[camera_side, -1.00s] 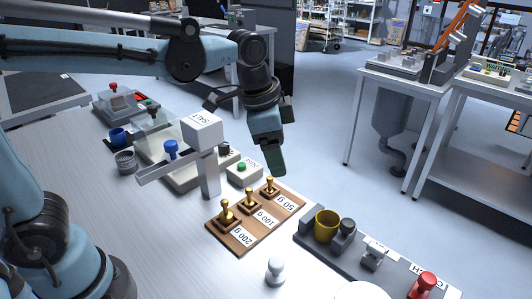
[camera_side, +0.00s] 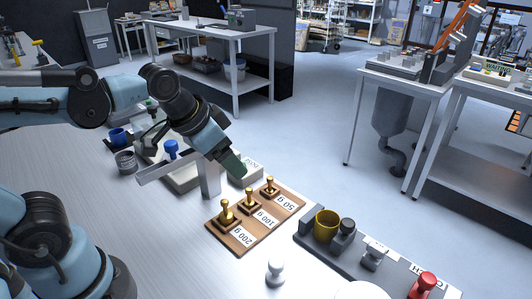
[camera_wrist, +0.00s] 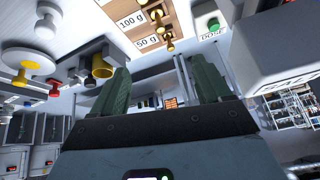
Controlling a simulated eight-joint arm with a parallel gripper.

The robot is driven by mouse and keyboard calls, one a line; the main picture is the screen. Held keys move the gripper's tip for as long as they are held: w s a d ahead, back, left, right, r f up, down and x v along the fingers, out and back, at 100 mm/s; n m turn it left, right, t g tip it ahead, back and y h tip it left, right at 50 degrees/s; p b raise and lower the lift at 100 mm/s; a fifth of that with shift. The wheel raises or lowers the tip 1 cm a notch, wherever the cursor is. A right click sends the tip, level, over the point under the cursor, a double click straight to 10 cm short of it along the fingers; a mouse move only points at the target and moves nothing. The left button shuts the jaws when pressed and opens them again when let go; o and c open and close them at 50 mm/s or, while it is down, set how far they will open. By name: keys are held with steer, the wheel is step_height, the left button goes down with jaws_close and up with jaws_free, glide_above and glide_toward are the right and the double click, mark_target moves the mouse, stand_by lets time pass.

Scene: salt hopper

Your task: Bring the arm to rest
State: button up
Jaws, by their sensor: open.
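My gripper (camera_side: 236,166) hangs tilted above the bench in the side view, close to the button box (camera_side: 254,168) and behind the weight board (camera_side: 291,194). In the wrist view my gripper (camera_wrist: 155,82) has its two dark green fingers apart, with nothing held between them. The salt hopper's post (camera_side: 208,180) stands upright behind my wrist, which hides the hopper's white box. The wrist view shows a large pale box (camera_wrist: 275,50) at the right. The button box's green button (camera_wrist: 213,23) shows in the wrist view but is hidden in the side view.
The board holds brass weights, 200 g (camera_side: 227,214), 100 g (camera_side: 249,200) and 50 g (camera_side: 269,187). A yellow cup (camera_side: 327,226) and red knob (camera_side: 424,285) are at the right. A blue cup (camera_side: 117,137) is at the left.

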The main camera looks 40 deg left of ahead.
steer(key=w+d+r+m+g, duration=0.1)
steer(key=w+d+m+g, duration=0.3)
steer(key=w+d+m, duration=0.6)
steer(key=w+d+f+m+g, duration=0.1)
steer(key=d+f+m+g, duration=0.2)
steer(key=d, duration=0.5)
steer(key=shift+m+t, duration=0.5)
step_height(320, 180, down, 6)
steer(key=shift+w+a+f, duration=0.1)
steer(key=shift+a+f, duration=0.05)
steer(key=shift+f, duration=0.8)
stand_by(0.4)
